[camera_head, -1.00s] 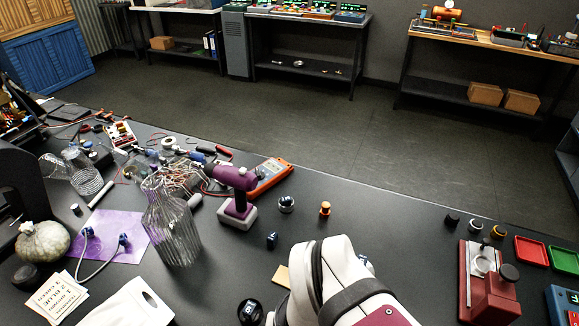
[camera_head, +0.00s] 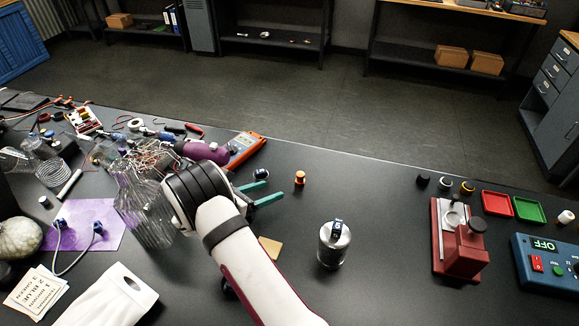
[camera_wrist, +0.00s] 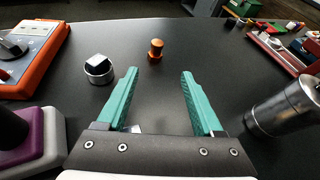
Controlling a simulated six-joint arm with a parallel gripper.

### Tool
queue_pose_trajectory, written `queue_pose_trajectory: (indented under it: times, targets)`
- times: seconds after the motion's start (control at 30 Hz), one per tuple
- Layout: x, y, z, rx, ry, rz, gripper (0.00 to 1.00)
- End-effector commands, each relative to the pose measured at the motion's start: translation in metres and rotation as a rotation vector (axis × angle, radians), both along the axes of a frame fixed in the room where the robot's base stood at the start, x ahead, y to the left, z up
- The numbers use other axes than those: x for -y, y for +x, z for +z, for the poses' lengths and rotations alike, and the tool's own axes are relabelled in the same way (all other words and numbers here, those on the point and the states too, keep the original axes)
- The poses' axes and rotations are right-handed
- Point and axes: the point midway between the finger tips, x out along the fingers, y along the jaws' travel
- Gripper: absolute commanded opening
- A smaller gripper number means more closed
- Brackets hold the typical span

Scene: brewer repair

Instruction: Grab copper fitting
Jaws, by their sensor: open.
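The copper fitting (camera_head: 300,178) is a small orange-copper spool shape standing upright on the dark table, right of my gripper in the head view. In the wrist view the copper fitting (camera_wrist: 156,50) stands ahead of the jaws, between the lines of the two fingers and beyond their tips. My gripper (camera_head: 268,190) has teal fingers spread apart with nothing between them. It also shows in the wrist view (camera_wrist: 159,77). The fingers point toward the fitting and do not touch it.
An orange meter (camera_head: 243,148) is further left. A metal cylinder (camera_head: 333,245) stands to the right, and a red press (camera_head: 460,240) farther right. The table beyond the fitting is clear.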

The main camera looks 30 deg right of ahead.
Motion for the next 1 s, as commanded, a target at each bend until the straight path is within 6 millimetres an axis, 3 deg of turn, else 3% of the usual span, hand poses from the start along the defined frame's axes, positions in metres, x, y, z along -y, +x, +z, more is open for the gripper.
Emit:
queue_pose_trajectory:
  times: [0.3, 0.63, 0.77, 0.93, 1.0]
  targets:
    - [0.075, 0.021, -0.032, -0.002, 0.0, -0.004, 0.68]
    - [0.122, 0.044, -0.049, 0.001, 0.001, -0.006, 0.68]
    - [0.134, 0.047, -0.054, 0.0, 0.003, -0.004, 0.68]
    - [0.134, 0.047, -0.054, -0.001, 0.003, -0.003, 0.68]
    - [0.134, 0.047, -0.054, 0.0, 0.003, -0.003, 0.59]
